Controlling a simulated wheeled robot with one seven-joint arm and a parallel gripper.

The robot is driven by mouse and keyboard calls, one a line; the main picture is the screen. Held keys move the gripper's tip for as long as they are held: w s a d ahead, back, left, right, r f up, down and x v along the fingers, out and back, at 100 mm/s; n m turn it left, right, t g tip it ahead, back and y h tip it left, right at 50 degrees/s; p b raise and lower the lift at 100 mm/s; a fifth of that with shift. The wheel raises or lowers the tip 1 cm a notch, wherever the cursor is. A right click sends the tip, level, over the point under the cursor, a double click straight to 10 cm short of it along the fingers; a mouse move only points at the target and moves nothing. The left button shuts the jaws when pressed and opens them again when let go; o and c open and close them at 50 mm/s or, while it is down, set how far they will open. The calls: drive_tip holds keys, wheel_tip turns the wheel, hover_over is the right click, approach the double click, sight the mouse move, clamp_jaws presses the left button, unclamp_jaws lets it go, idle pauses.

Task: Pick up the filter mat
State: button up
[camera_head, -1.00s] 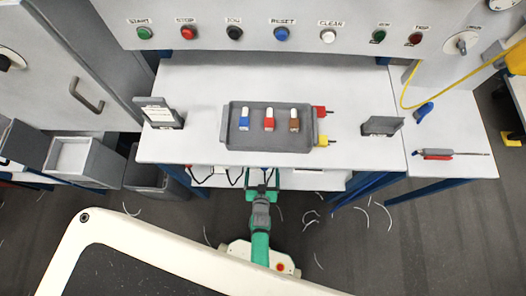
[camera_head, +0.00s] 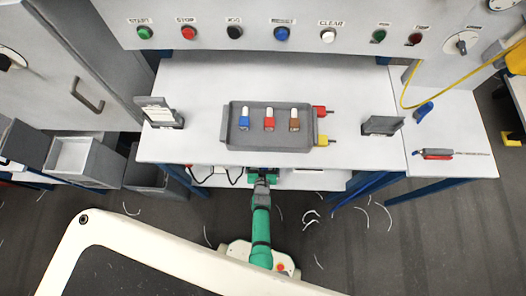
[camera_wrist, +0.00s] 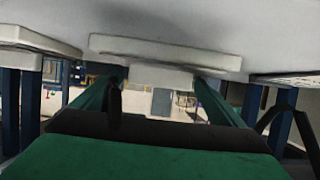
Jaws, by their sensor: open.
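My gripper (camera_head: 263,173) is at the front edge of the worktable, low down, and its fingertips are hidden under the tabletop in the head view. In the wrist view its two green fingers (camera_wrist: 160,84) are spread apart. A pale block (camera_wrist: 160,75) shows between and beyond the fingertips, under a wider pale slab (camera_wrist: 165,51). I cannot tell whether either is the filter mat, or whether the fingers touch the block. No filter mat can be clearly made out in the head view.
A grey tray (camera_head: 232,146) with blue, red and brown pieces stands on the white worktable (camera_head: 190,90). Below it is a lower shelf (camera_head: 310,180) with dark loops on its left. Blue table legs stand on both sides. Pale strands lie on the floor.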

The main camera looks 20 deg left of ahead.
drive_tip(key=shift+c, duration=0.7)
drive_tip(key=c, duration=1)
drive_tip(key=shift+w+r, duration=0.1)
drive_tip(key=shift+r, duration=0.05)
drive_tip(key=shift+d+r, duration=0.15)
drive_tip(key=shift+r, duration=0.3)
drive_tip(key=s+a+r, duration=0.4)
drive_tip(key=s+r, duration=0.7)
drive_tip(key=s, duration=0.2)
drive_tip(key=shift+s+r, duration=0.25)
drive_tip(key=shift+r, duration=0.15)
drive_tip(key=shift+o, duration=0.4)
